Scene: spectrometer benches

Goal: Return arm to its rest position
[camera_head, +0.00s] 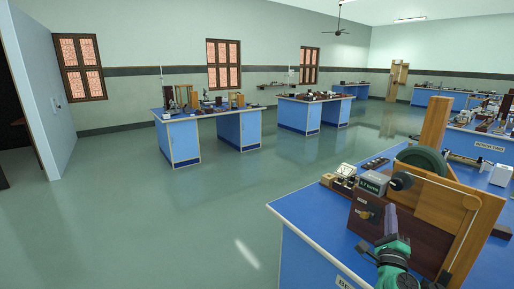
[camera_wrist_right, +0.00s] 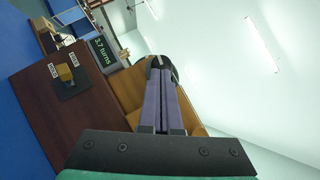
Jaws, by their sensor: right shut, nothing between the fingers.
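My right gripper (camera_head: 391,212) has purple fingers and a green wrist. It is over the near bench, in front of a dark brown box (camera_head: 366,218) and a wooden stand (camera_head: 438,205). In the right wrist view its fingers (camera_wrist_right: 164,75) lie together with nothing between them. A dark rounded part (camera_wrist_right: 154,62) shows just behind the fingertips; I cannot tell whether they touch it. My left gripper is not in view.
The blue near bench (camera_head: 305,212) carries a black wheel (camera_head: 420,160) on the wooden stand, a display (camera_head: 373,183) reading "3.7 turns" and small instruments (camera_head: 345,172). Other blue benches (camera_head: 180,140) stand farther back. The green floor (camera_head: 170,220) on the left is clear.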

